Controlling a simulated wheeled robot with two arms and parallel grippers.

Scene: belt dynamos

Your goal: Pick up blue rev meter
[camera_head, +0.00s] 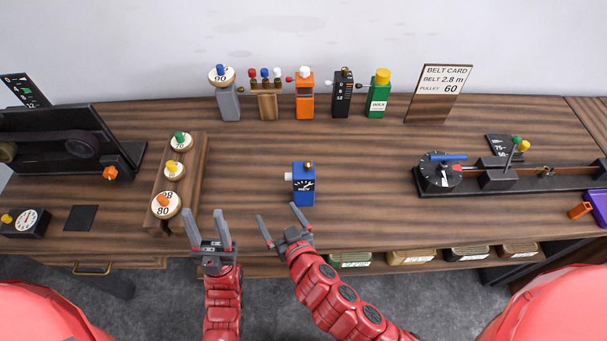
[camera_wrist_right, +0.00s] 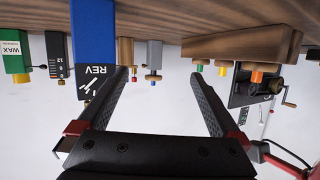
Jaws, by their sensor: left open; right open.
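The blue rev meter (camera_head: 303,184) stands upright on the middle of the wooden bench, with a dark dial face and a small brass knob on top. My right gripper (camera_head: 283,222) is open and empty, just in front of it and slightly to its left, apart from it. In the right wrist view, which is upside down, the rev meter (camera_wrist_right: 93,45) shows its "REV" label beyond the left finger, not between the open fingers (camera_wrist_right: 165,85). My left gripper (camera_head: 208,225) is open and empty further left, near the front edge of the bench.
A wooden rack (camera_head: 181,185) with several numbered discs stands left. Grey, orange (camera_head: 304,95), black and green (camera_head: 377,96) blocks and a belt card (camera_head: 440,92) line the back. A lever device (camera_head: 490,175) lies right. The bench around the rev meter is clear.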

